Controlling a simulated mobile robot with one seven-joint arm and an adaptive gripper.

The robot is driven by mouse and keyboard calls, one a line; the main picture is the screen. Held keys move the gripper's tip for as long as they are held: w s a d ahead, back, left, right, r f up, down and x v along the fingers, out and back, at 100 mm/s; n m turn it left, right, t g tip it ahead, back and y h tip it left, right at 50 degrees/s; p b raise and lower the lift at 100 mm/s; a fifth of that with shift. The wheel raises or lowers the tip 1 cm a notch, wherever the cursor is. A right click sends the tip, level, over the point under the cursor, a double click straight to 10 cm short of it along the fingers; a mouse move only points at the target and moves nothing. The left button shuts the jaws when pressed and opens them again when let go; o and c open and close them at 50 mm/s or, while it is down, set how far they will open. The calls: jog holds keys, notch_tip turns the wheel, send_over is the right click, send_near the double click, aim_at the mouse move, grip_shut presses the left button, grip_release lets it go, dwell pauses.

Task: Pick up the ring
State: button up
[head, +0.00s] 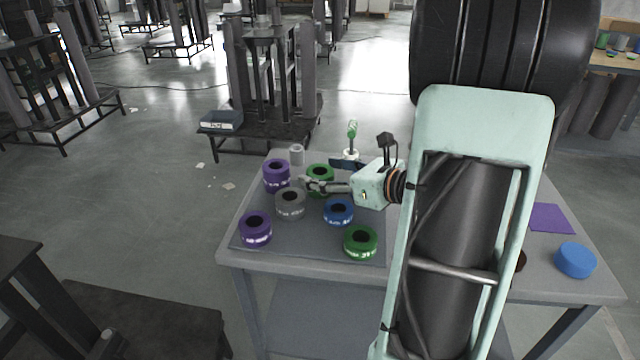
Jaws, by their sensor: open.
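Several thick rings lie on a dark mat on the grey table in the head view. They are a back purple ring (276,168), a front purple ring (255,220), a grey ring (290,213), a back green ring (320,169), a front green ring (360,252) and a blue ring (338,219). My gripper (308,184) is open and points left. Its fingers show between the grey ring and the back green ring, covering part of the green one. I cannot tell its height or whether it touches either ring.
The table (300,266) has a blue disc (575,261) and a purple square (551,218) at right. A small grey cylinder (296,153) and a green-topped item (351,133) stand at the back. My arm hides the table's middle.

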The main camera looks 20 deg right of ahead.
jog(key=shift+w+a+f, duration=0.2)
jog(key=shift+w, duration=0.45)
jog(key=c, duration=1.6)
jog(key=shift+o, duration=0.2)
jog(key=shift+r, duration=0.1)
